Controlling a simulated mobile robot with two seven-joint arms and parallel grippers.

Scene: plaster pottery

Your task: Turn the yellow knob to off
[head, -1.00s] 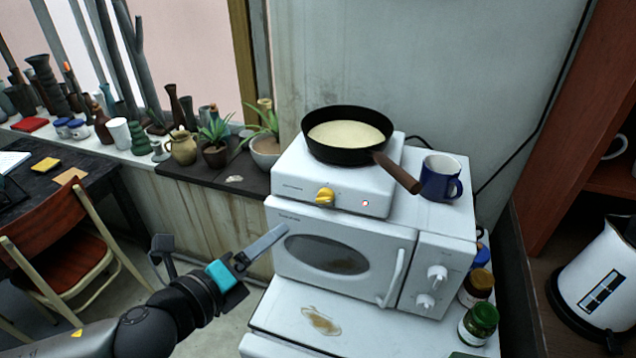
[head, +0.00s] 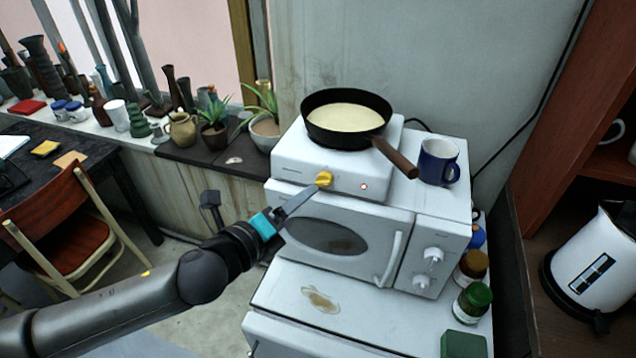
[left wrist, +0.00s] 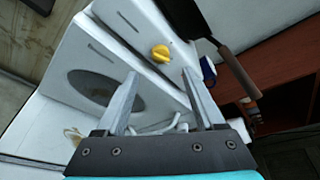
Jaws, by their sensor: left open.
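The yellow knob (head: 323,179) is on the front face of a white hot plate (head: 291,163). In the left wrist view the knob (left wrist: 160,53) lies beyond and between my two open fingers, apart from them. My left gripper (head: 314,190) is open and empty, its fingertips close in front of the knob, at its lower left; in the head view they overlap or nearly overlap the knob, and contact cannot be told there. A small reddish light (head: 364,187) shows on the hot plate, right of the knob. My right gripper is not in view.
A black pan (head: 318,133) with pale contents sits on the hot plate, its brown handle (head: 396,159) pointing forward right. The hot plate and a blue mug (head: 438,164) stand on a white microwave (head: 377,258). Jars (head: 472,300) stand at the right; a white kettle (head: 596,265) is further right.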

